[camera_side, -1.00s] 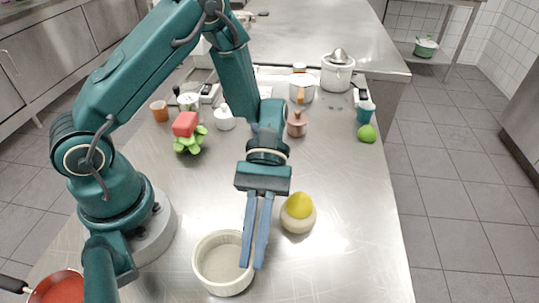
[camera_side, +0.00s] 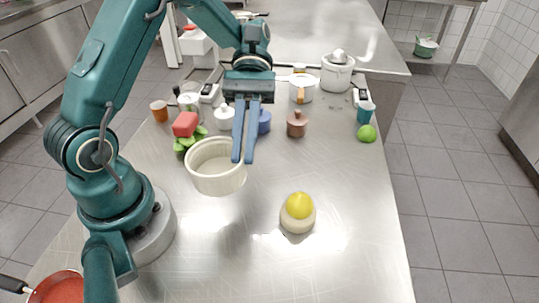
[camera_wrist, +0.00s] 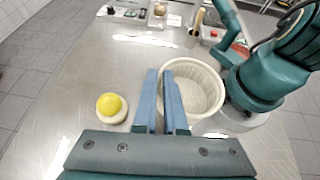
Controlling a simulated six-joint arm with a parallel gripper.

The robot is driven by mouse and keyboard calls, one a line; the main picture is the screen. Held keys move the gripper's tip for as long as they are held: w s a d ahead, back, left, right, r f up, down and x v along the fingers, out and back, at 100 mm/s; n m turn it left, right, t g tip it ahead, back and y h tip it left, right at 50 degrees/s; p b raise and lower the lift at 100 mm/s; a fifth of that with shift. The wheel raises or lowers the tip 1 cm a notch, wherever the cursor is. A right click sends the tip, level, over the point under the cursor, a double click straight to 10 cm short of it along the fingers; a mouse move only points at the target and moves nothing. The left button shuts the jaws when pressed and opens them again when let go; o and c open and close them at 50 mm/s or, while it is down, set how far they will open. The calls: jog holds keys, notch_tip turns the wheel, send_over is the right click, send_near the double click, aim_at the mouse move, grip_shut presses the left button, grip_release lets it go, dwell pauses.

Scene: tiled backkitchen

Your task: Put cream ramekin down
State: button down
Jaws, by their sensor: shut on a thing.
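The cream ramekin (camera_side: 214,176) is a round, ribbed, empty dish. In the side view it hangs in the air, upright or nearly so, above the steel worktop. My gripper (camera_side: 243,160) is shut on the ramekin's right wall, one finger inside and one outside. In the wrist view my gripper (camera_wrist: 168,80) shows its two blue fingers close together at the rim of the ramekin (camera_wrist: 212,112). The ramekin hides part of the worktop and of the green thing behind it.
A yellow lemon (camera_side: 299,205) sits on a small pale bowl (camera_side: 298,222). Behind are a red block on a green thing (camera_side: 185,124), a white pot (camera_side: 225,118), a copper pot (camera_side: 297,124) and a lime (camera_side: 367,134). The front worktop (camera_side: 300,275) is clear.

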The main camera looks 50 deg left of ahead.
jog(key=w+a+f+n+t+h, duration=0.1)
jog(key=w+a+f+n+t, duration=0.2)
jog(key=w+a+n+t, duration=0.95)
jog(key=shift+s+a+f+n+t, duration=0.1)
jog(key=shift+s+f+n+t, duration=0.2)
jog(key=shift+f, duration=0.85)
jog(key=shift+s+a+f+n+t, duration=0.15)
jog(key=shift+f+n+t, duration=0.25)
jog(key=shift+f, duration=0.8)
jog(key=shift+s+f+n+t, duration=0.25)
jog(key=shift+f+t, duration=0.1)
jog(key=shift+f, duration=0.8)
jog(key=shift+f, duration=0.1)
jog(key=c, duration=1)
grip_release()
